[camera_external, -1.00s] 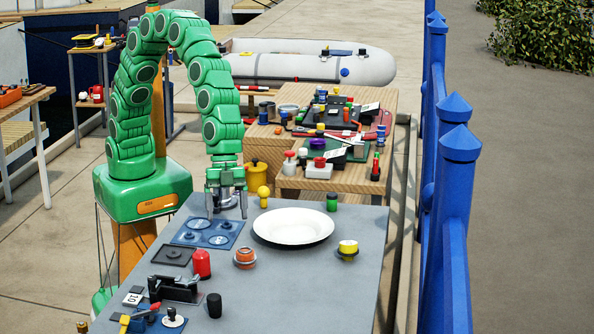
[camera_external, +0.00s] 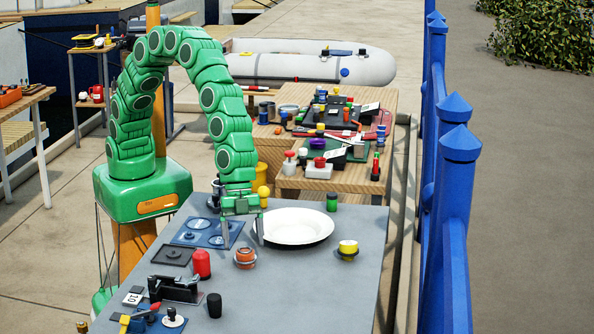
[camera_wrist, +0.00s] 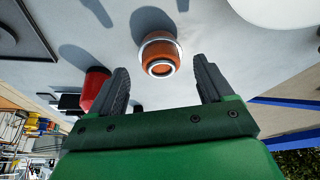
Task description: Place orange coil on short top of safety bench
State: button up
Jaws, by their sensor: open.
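The orange coil (camera_external: 245,256) stands on the grey table (camera_external: 290,300), between the red cylinder and the white plate. It also shows in the wrist view (camera_wrist: 160,54), upright with pale rings, beyond my fingertips and between their lines. My gripper (camera_external: 243,240) is open and empty, pointing down just above and behind the coil. Its two dark fingers also show in the wrist view (camera_wrist: 163,75), spread wide and apart from the coil. I cannot tell which surface is the safety bench's short top; a stepped wooden bench (camera_external: 290,184) with a lower front part stands behind the table.
A white plate (camera_external: 293,227) lies right of the gripper. A red cylinder (camera_external: 202,264) stands left of the coil, and a yellow-topped piece (camera_external: 348,249) stands to the right. A blue panel (camera_external: 190,238) lies at left. The table's front right is clear. Blue posts (camera_external: 447,220) line the right.

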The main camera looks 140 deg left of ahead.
aim_at(245, 249)
jog(key=shift+x, duration=2.15)
jog(key=shift+w+a, duration=0.1)
jog(key=c, duration=1.1)
jog(key=shift+r, duration=0.1)
jog(key=shift+c, duration=0.2)
jog(key=shift+r, duration=0.1)
